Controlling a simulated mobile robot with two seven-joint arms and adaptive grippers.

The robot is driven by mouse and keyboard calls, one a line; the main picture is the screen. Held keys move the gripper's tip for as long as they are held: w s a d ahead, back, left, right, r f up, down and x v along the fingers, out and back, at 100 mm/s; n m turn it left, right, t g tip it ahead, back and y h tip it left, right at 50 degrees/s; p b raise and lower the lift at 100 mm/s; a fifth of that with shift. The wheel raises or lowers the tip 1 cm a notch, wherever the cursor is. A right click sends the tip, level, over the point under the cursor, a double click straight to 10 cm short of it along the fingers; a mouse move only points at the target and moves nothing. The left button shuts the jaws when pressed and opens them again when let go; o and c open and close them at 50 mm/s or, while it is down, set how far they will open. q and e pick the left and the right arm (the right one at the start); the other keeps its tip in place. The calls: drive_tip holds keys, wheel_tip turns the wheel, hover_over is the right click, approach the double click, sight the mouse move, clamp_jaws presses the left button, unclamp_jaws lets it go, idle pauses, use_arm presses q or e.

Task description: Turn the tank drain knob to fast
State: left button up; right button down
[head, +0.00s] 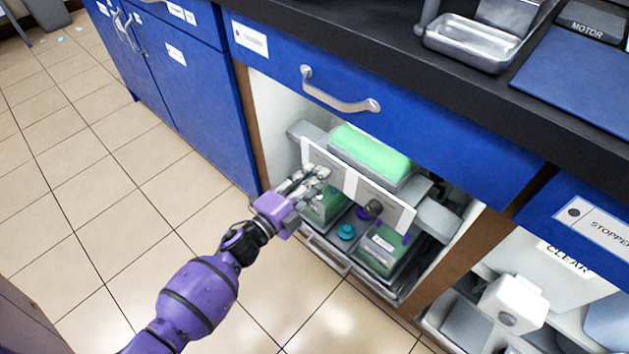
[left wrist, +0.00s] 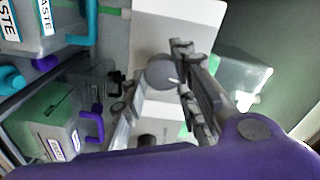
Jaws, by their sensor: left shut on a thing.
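A white control panel (head: 399,214) stands upright inside the open cabinet below the counter. My left gripper (head: 318,174) is at the panel's left half, shut on a round grey knob (left wrist: 157,73). In the head view my fingers hide this knob. In the left wrist view my left gripper (left wrist: 178,84) has its fingers over the knob's right side, and a short white mark shows by the knob's edge. A second, dark knob (head: 374,207) sits free on the panel's right half. The panel's lettering is too small to read. My right gripper is not in view.
A tank with green contents (head: 372,150) stands behind the panel. Lower green containers (head: 382,248) and a teal cap (head: 346,232) are below it. A blue drawer front with a metal handle (head: 338,92) overhangs the opening.

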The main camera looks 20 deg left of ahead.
use_arm(q)
drive_tip(key=shift+s+f+m+b, duration=0.1)
drive_tip(key=shift+f+m+b, duration=0.1)
drive_tip(key=shift+m, duration=0.9)
drive_tip(key=shift+s+f+m+b, duration=0.1)
drive_tip(key=shift+f+m+b, duration=0.1)
drive_tip(key=shift+m, duration=0.9)
drive_tip(key=shift+f+m+b, duration=0.2)
drive_tip(key=shift+m, duration=0.9)
drive_tip(key=shift+a, duration=0.1)
drive_tip(key=o, duration=1)
drive_tip(key=shift+w+r, duration=0.1)
drive_tip(key=shift+r, duration=0.15)
drive_tip(key=v, duration=1.2)
drive_tip(key=shift+r, duration=0.1)
